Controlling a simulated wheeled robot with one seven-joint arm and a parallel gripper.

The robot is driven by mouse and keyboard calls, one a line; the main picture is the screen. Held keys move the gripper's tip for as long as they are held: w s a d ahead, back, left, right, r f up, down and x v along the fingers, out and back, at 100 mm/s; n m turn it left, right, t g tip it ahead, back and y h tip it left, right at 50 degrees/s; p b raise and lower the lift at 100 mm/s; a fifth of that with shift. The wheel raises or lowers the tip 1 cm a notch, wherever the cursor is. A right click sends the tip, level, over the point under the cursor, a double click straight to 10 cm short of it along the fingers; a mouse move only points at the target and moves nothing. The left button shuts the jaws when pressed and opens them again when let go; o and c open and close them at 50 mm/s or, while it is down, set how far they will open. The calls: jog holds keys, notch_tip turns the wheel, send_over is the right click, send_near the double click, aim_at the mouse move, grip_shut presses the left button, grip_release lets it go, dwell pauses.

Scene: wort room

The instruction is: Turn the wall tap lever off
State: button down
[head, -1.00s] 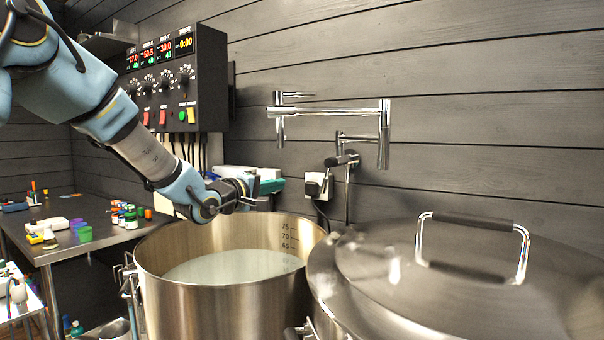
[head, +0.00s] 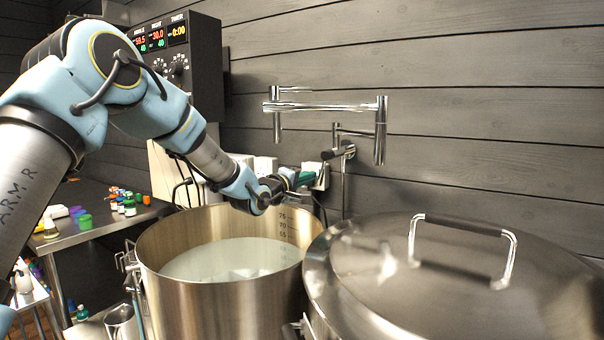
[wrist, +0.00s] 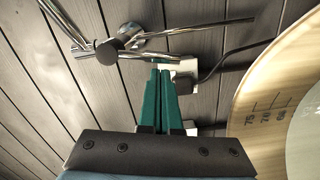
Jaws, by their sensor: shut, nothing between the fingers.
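The chrome wall tap (head: 342,151) is mounted low on the dark plank wall, behind the gap between the two kettles. Its thin rods and dark hub (wrist: 109,51) fill the upper left of the wrist view. I cannot tell for sure which rod is the lever. My gripper (wrist: 161,70) has two green fingers, shut together and empty. Their tips are just below a chrome rod (wrist: 150,55) in the wrist view; whether they touch it is unclear. In the head view my gripper (head: 308,180) is left of the tap, above the open kettle's back rim.
An open kettle (head: 165,250) with pale liquid stands below my arm. A lidded kettle (head: 470,270) with a raised handle (head: 465,228) is at right. A chrome folding spout (head: 325,107) hangs above the tap. A white socket (wrist: 184,68) with a black cable is beside the fingers.

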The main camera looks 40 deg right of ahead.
jog(key=shift+s+d+f+n+b, duration=0.1)
jog(key=shift+s+f+n+b, duration=0.25)
jog(key=shift+n, duration=0.45)
jog(key=shift+s+d+f+n+b, duration=0.1)
jog(key=shift+s+n+b, duration=0.35)
jog(key=shift+n, duration=0.35)
jog(key=shift+w, duration=0.1)
